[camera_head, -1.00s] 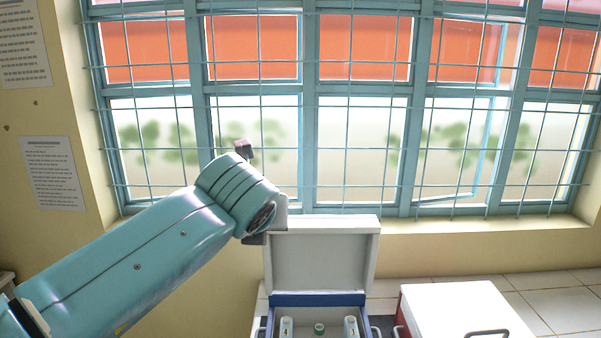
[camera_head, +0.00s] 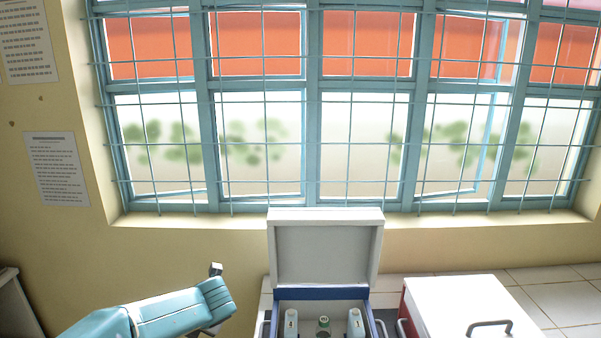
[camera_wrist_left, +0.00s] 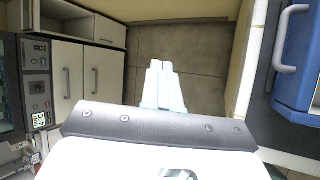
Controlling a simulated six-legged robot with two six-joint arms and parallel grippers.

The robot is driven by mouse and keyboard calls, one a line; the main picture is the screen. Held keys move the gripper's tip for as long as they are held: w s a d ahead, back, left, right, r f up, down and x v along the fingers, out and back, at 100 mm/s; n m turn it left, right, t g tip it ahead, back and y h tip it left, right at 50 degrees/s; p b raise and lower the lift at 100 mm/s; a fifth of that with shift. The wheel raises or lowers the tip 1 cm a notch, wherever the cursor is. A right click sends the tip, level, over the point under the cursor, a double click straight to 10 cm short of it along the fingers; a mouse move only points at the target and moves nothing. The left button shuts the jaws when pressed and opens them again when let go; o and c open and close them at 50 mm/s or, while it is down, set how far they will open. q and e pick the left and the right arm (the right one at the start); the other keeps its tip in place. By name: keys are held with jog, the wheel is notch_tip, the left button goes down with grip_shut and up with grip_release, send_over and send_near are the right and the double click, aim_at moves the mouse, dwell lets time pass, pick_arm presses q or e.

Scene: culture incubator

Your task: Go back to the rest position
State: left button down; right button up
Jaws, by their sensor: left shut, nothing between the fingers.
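My left gripper (camera_wrist_left: 160,68) shows in the left wrist view with its two pale fingers together and nothing between them. It is over the floor (camera_wrist_left: 190,85), to the left of a blue box with a light handle. In the head view my left arm comes in low at the left, bent, with its teal wrist end left of the open box. Its fingers cannot be made out there. My right gripper is in neither view.
An open blue box (camera_head: 322,293) with a raised white lid holds bottles on the counter. A closed white-lidded box (camera_head: 465,305) stands to its right. Cabinets (camera_wrist_left: 75,70) line the left of the wrist view. A barred window (camera_head: 350,130) is behind.

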pick_arm(q)
jog(key=s+a+f+m, duration=0.2)
jog(key=f+m, duration=0.1)
jog(key=f, duration=0.4)
jog(key=s+a+f+m, duration=0.3)
jog(key=f, duration=0.5)
jog(key=s+d+f+m+g+h, duration=0.1)
jog(key=s+d+f+m+h, duration=0.15)
jog(key=s+f+m, duration=0.7)
jog(key=s+d+f+m+g+h, duration=0.2)
jog(key=s+d+m+h, duration=0.1)
jog(key=s+d+m, duration=0.4)
jog(key=s+d+f+m+g+h, duration=0.2)
jog(key=s+d+m, duration=0.5)
jog(key=s, duration=0.5)
jog(key=shift+s+d+f+m+g+h+b, duration=0.15)
jog(key=shift+s+f+m+g+h+b, duration=0.25)
jog(key=shift+m+h, duration=0.55)
jog(key=shift+w+f, duration=0.1)
jog(key=shift+w, duration=0.1)
jog(key=shift+s, duration=0.1)
